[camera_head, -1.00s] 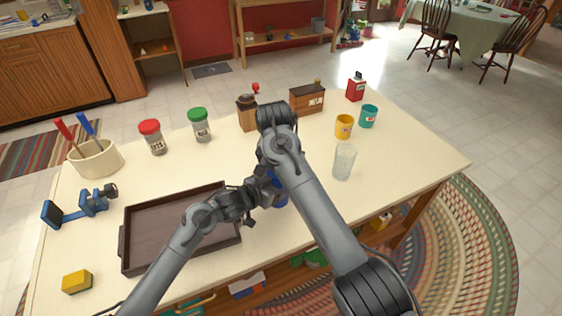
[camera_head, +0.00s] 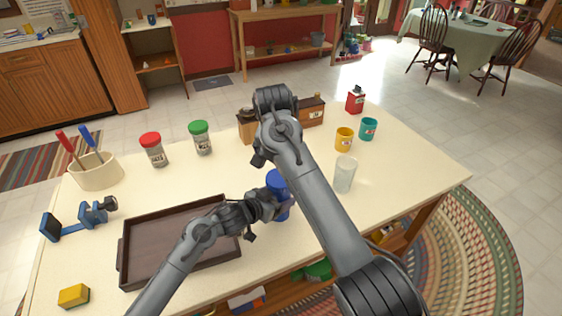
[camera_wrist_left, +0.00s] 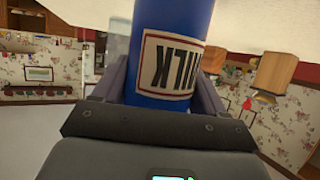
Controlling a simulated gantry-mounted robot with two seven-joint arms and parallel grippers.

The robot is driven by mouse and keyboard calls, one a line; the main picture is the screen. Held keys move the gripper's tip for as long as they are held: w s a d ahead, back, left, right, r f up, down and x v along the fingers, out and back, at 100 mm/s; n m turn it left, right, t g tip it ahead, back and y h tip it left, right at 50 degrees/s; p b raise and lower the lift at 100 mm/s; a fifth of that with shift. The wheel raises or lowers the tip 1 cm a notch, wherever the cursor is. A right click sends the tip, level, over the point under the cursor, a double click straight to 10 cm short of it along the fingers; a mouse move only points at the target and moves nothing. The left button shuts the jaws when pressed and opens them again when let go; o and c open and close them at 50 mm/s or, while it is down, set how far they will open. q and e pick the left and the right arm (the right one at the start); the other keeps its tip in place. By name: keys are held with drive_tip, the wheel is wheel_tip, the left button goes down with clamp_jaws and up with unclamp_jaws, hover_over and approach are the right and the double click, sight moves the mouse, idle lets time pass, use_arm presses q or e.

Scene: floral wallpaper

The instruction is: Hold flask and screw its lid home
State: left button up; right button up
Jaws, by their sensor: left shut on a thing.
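The blue flask (camera_head: 282,212) stands upright near the front middle of the table, its blue top (camera_head: 277,181) in plain sight. I cannot tell how tightly the lid sits. My left gripper (camera_head: 272,207) is shut around the flask's body from the left. In the left wrist view the flask (camera_wrist_left: 175,22) fills the middle between the fingers, with a MILK label upside down. My right arm arches over the table just right of the flask. Only a small dark part near its end shows, at the upper left of the flask; its fingers are hidden behind the arm.
A brown tray (camera_head: 127,245) lies left of the flask. A clear glass (camera_head: 344,174), a yellow mug (camera_head: 343,139) and a teal mug (camera_head: 368,129) stand to the right. A red-lidded jar (camera_head: 153,150) and a green-lidded jar (camera_head: 201,138) stand behind. A yellow sponge (camera_head: 74,295) lies front left.

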use_arm(q)
drive_tip(key=shift+r, duration=0.15)
use_arm(e)
drive_tip(key=shift+r, duration=0.1)
use_arm(q)
drive_tip(key=o, duration=1.1)
drive_tip(key=shift+s, duration=0.1)
